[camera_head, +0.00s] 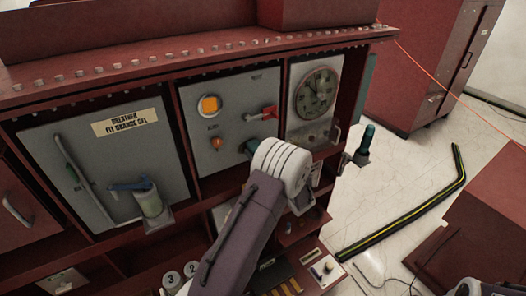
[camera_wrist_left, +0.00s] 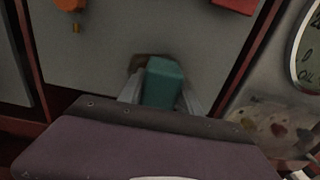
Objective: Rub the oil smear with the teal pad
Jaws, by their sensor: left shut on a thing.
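My left gripper (camera_head: 257,148) reaches up to the grey middle panel of the red cabinet, below the red handle. It is shut on the teal pad (camera_wrist_left: 164,82), held between its fingers in the left wrist view. A dark brown oil smear (camera_wrist_left: 136,63) shows on the panel just beside and behind the pad's upper left edge. The pad and gripper hide the rest of it. I cannot tell whether the pad touches the panel. My right gripper is not seen.
A round gauge (camera_head: 317,93) is to the right. A black-yellow strip (camera_head: 408,215) lies on the floor.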

